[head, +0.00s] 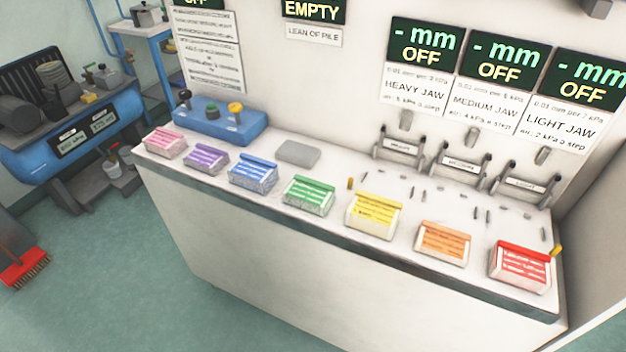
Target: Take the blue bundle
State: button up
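The blue bundle (253,174) sits on the white counter (320,172), third from the left in a row of coloured bundles along the front edge. It has a blue top strip and a pale, speckled body with blue bands. The purple bundle (205,159) is to its left and the green bundle (308,195) to its right, with gaps between them. Nothing covers the blue bundle. My gripper is not in this view.
Pink (165,142), yellow (374,214), orange (443,242) and red (520,267) bundles share the row. A blue control box (207,122) and a grey pad (298,153) lie behind. Jaw fixtures (460,162) stand at the back right. Open floor (110,260) lies left of the counter.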

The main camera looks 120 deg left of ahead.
aim_at(252, 173)
jog(key=u, duration=0.4)
jog(key=i, duration=0.3)
jog(key=u, duration=3.6)
